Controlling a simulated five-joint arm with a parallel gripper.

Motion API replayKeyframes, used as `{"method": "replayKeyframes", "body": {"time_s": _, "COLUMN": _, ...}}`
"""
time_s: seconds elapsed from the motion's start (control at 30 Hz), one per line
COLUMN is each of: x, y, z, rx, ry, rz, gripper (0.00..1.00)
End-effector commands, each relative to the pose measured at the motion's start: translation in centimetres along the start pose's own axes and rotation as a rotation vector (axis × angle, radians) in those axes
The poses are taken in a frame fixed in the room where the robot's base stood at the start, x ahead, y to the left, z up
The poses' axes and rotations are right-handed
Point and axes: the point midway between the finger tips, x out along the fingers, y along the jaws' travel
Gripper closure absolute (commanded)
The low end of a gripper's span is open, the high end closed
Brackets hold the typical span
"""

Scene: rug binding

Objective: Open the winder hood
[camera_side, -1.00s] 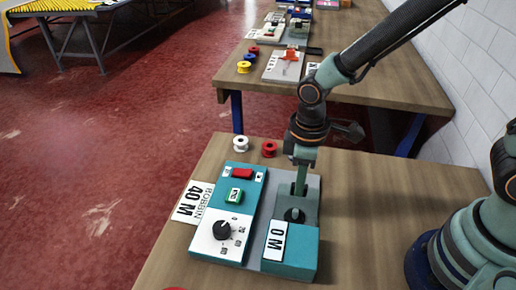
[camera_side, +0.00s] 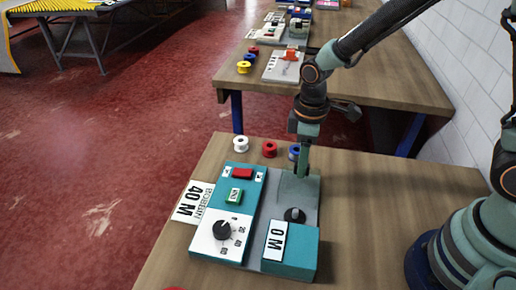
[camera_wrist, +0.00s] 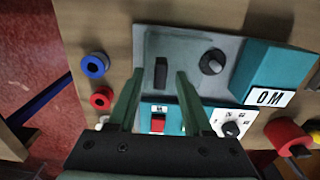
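The winder is a grey plate (camera_side: 308,213) with a black knob (camera_side: 294,215), next to a teal control panel (camera_side: 254,196) and a teal block labelled 0 M (camera_side: 303,250). A small dark upright bar (camera_wrist: 161,72), perhaps a handle, stands on the grey plate in the wrist view. My gripper (camera_wrist: 160,76) has its fingers apart on either side of this bar, with no contact visible. In the side view my gripper (camera_side: 303,172) points down at the plate's far end, where the fingers hide the bar.
White (camera_side: 241,144), red (camera_side: 269,149) and blue (camera_side: 294,152) bobbins stand behind the winder. A 40 M bobbin card (camera_side: 193,201) lies left of the panel. The table (camera_side: 385,205) is clear to the right. Another bench (camera_side: 390,85) stands behind.

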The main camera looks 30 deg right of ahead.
Motion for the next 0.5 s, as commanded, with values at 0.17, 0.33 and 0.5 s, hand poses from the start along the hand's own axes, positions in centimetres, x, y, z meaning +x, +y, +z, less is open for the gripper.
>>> {"method": "replayKeyframes", "body": {"time_s": 0.17, "x": -0.5, "y": 0.0, "z": 0.0, "rx": 0.000, "ry": 0.001, "rz": 0.001, "gripper": 0.50}}
{"method": "replayKeyframes", "body": {"time_s": 0.33, "x": -2.9, "y": 0.0, "z": -0.1, "rx": 0.000, "ry": 0.005, "rz": 0.003, "gripper": 0.50}}
{"method": "replayKeyframes", "body": {"time_s": 0.5, "x": -6.5, "y": 0.1, "z": -0.1, "rx": 0.000, "ry": 0.006, "rz": 0.003, "gripper": 0.50}}
